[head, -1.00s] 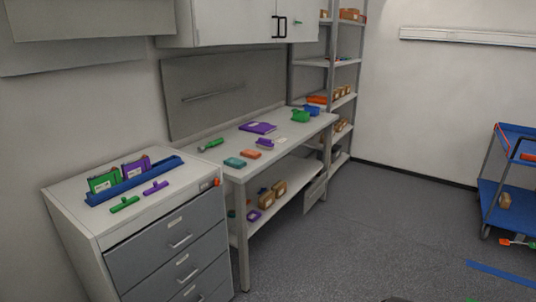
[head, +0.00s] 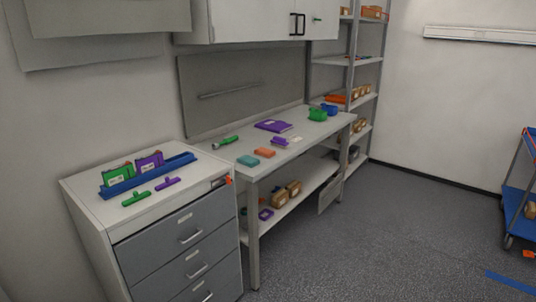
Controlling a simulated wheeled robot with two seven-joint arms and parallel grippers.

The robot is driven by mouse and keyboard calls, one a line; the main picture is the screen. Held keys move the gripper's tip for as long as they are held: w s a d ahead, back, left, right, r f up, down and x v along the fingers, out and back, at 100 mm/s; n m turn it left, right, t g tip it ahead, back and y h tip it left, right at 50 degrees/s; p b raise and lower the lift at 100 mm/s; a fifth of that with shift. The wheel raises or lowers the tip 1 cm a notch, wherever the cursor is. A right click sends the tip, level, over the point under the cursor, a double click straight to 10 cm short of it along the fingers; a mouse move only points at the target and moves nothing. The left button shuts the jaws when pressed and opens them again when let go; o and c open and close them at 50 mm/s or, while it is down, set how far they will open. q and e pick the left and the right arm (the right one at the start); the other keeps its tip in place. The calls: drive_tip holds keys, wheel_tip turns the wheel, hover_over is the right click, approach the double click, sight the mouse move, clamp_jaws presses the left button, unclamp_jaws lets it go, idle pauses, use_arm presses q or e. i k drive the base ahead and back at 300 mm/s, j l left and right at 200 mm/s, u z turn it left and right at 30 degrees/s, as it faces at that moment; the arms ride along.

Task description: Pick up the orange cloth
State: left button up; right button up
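A small flat orange piece (head: 264,152), which looks like the orange cloth, lies on the workbench top (head: 222,154) near its front edge. A teal piece (head: 248,160) of similar size lies just to its left and nearer the corner. Neither of my grippers is in the head view.
A grey drawer cabinet (head: 185,238) stands left of the bench, with a blue rack (head: 120,189) on top. A purple folder (head: 273,126), a green flashlight-like item (head: 226,142) and a green bin (head: 317,114) are also on the bench. The floor (head: 400,230) in front is clear.

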sight(266, 152)
drive_tip(key=u, duration=2.4)
drive_tip(key=z, duration=2.45)
drive_tip(key=i+l+u, duration=0.2)
drive_tip(key=i, duration=0.3)
drive_tip(key=i+l+u, duration=0.15)
drive_tip(key=i, duration=0.35)
drive_tip(key=l, duration=0.1)
